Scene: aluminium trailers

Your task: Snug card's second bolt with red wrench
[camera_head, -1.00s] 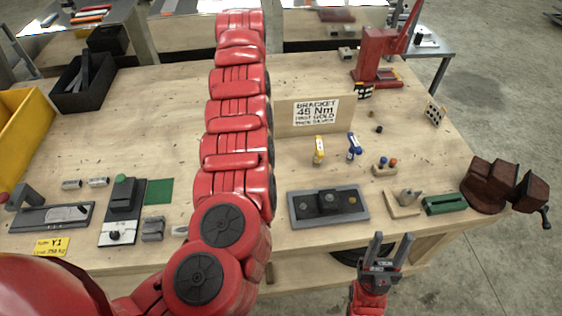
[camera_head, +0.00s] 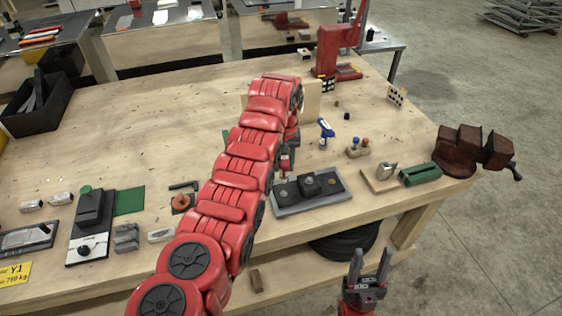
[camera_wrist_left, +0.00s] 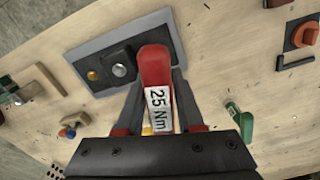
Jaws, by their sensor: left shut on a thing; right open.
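My left gripper (camera_wrist_left: 160,115) is shut on a red wrench (camera_wrist_left: 155,68) with a "25 Nm" label on its handle. The wrench's far end is hidden below the handle in the left wrist view. In the head view my left gripper (camera_head: 285,165) is partly covered by my arm, just left of and behind the grey plate (camera_head: 338,198). The plate carries a black bracket. In the left wrist view a gold bolt (camera_wrist_left: 93,76) and a silver bolt (camera_wrist_left: 118,70) show on it. The card (camera_head: 314,97) is mostly hidden behind my arm. My right gripper (camera_head: 370,265) is open and empty before the bench.
A blue-handled tool (camera_head: 326,132) stands behind the plate. A wooden block with coloured pegs (camera_head: 358,147), a green block (camera_head: 420,173) and a dark red vice (camera_head: 470,148) are to the right. A green-handled tool (camera_wrist_left: 240,122) is near the wrench.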

